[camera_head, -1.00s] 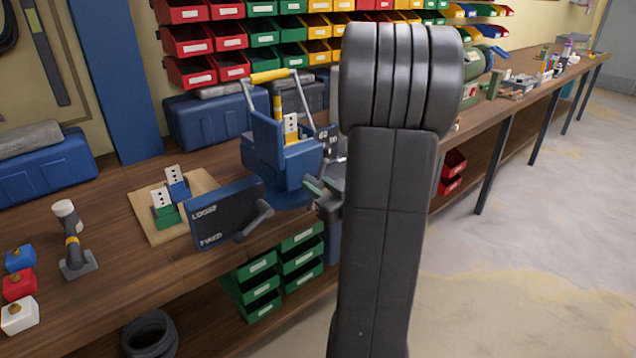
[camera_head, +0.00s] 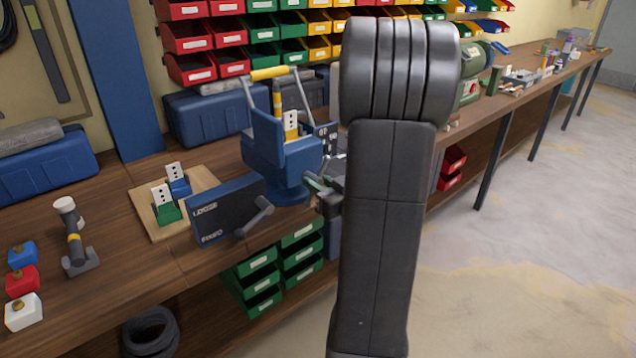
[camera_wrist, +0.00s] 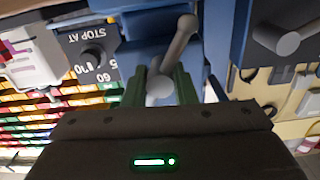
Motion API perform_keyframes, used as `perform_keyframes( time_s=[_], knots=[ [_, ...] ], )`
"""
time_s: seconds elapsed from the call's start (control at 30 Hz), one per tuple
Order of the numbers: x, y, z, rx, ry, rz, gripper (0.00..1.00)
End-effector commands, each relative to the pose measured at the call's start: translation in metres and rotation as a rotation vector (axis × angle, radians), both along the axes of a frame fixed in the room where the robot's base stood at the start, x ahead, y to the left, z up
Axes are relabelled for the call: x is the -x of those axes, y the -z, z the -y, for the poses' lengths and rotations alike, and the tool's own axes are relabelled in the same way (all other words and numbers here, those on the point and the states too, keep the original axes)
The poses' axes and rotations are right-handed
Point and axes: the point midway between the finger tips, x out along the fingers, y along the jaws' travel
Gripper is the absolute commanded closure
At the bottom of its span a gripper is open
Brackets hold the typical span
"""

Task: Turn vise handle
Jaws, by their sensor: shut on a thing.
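The blue vise (camera_head: 283,152) stands on the workbench, left of my arm. A white socket plate on a yellow box (camera_head: 291,124) shows between its jaws. My gripper (camera_head: 320,188) is at the right side of the vise, mostly hidden by my arm. In the wrist view my gripper (camera_wrist: 162,82) has its green fingers shut on the hub end of the grey vise handle (camera_wrist: 178,45). The handle bar slants up and to the right from the fingers.
A dark panel marked LOOSE and FIXED (camera_head: 222,212), with its own grey lever (camera_head: 256,216), stands left of my gripper. A wooden board (camera_head: 150,222) holds two socket boxes. A STOP AT dial (camera_wrist: 92,56) is left of the fingers in the wrist view.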

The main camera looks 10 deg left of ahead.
Motion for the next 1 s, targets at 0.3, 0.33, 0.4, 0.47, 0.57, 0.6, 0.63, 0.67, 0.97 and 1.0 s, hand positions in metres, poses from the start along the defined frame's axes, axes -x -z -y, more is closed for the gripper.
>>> perform_keyframes(
  time_s=[0.3,0.33,0.4,0.47,0.57,0.6,0.63,0.67,0.97,1.0],
  knots=[
    [0.0009,0.002,0.0007,0.001,0.002,-0.005,0.98],
    [0.0009,0.002,0.0007,0.001,0.002,-0.005,0.98],
    [0.0008,0.0019,0.0008,0.001,0.002,-0.005,0.98],
    [0.0008,0.0019,0.0008,0.001,0.002,-0.005,0.98],
    [0.0008,0.0019,0.0008,0.001,0.002,-0.005,0.98],
    [0.0008,0.0018,0.0008,0.001,0.002,-0.005,0.98],
    [0.0008,0.0018,0.0008,0.001,0.002,-0.005,0.98],
    [0.0008,0.0018,0.0008,0.001,0.002,-0.005,0.98],
    [0.0005,0.001,0.0005,0.001,0.001,-0.002,0.54],
    [0.0004,0.0008,0.0005,0.001,0.001,-0.002,0.54]
  ],
)
